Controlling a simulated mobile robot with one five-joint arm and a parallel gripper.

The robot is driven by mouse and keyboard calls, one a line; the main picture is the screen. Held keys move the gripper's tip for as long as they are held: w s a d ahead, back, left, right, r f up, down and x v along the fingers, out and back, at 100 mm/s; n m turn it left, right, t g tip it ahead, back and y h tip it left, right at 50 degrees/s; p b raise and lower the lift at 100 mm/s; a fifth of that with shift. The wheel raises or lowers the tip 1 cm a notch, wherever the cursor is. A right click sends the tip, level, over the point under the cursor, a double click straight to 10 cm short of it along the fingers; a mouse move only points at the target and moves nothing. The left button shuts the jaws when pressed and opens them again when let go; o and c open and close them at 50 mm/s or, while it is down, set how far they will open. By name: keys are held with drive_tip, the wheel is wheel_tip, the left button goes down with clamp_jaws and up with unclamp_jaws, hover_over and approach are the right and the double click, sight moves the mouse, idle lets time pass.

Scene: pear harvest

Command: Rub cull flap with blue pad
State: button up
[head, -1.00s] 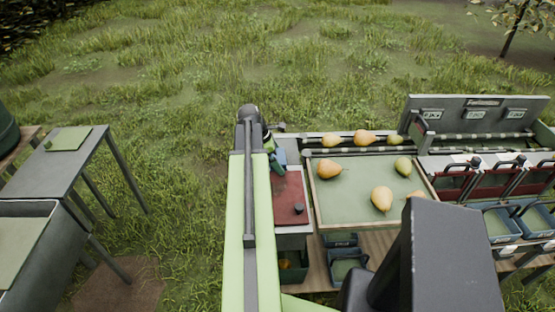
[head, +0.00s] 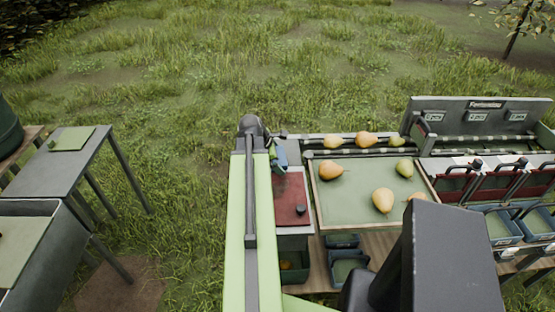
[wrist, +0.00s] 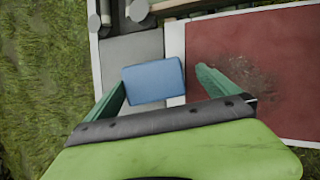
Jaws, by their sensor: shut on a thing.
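The cull flap is a dark red panel (head: 291,198) with a dark knob near its lower right. In the wrist view the red flap (wrist: 285,45) fills the right side, with a dark smudge on it near my right finger. My gripper (head: 277,160) is at the flap's far left corner, partly hidden by my arm. In the wrist view my gripper (wrist: 160,88) has its green fingers on either side of the blue pad (wrist: 153,82) and is shut on it. The pad appears over the grey surface and pale rim just left of the red panel. Its height above them is unclear.
A shallow sorting tray (head: 355,212) with several pears stands right of the flap. Small bins (head: 345,268) sit below. Red-fronted units (head: 455,180) stand farther right. A grey table (head: 60,165) is at the left, with open grass between.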

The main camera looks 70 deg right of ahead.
drive_tip(key=shift+s+a+f+m+g+y, duration=0.1)
drive_tip(key=shift+s+a+f+g+y, duration=0.25)
drive_tip(key=shift+a+y, duration=0.35)
drive_tip(key=shift+s+a+f+m+g+y, duration=0.1)
drive_tip(key=shift+s+a+f+g+y, duration=0.1)
drive_tip(key=shift+s+a+y, duration=0.35)
drive_tip(key=shift+s+a+f+m+g+y, duration=0.1)
drive_tip(key=shift+s+a+f+g+y, duration=0.15)
drive_tip(key=shift+a+y, duration=0.5)
drive_tip(key=shift+w+d+r, duration=0.1)
drive_tip(key=shift+w+d, duration=0.25)
drive_tip(key=shift+d, duration=0.5)
drive_tip(key=shift+w+d+r, duration=0.1)
drive_tip(key=shift+w+d, duration=0.25)
drive_tip(key=shift+d, duration=0.5)
drive_tip(key=shift+w+d+r, duration=0.1)
drive_tip(key=shift+w+d, duration=0.15)
drive_tip(key=shift+d, duration=0.45)
drive_tip(key=shift+w+d+r, duration=0.1)
drive_tip(key=shift+w+d, duration=0.15)
drive_tip(key=shift+d, duration=0.45)
drive_tip(key=c, duration=0.3)
drive_tip(key=shift+d+r+p, duration=0.15)
drive_tip(key=shift+d+p, duration=0.1)
drive_tip(key=shift+p, duration=0.05)
drive_tip(key=shift+c, duration=0.2)
drive_tip(key=shift+w+d, duration=0.1)
wheel_tip(320, 180, up, 6)
drive_tip(key=p, duration=0.6)
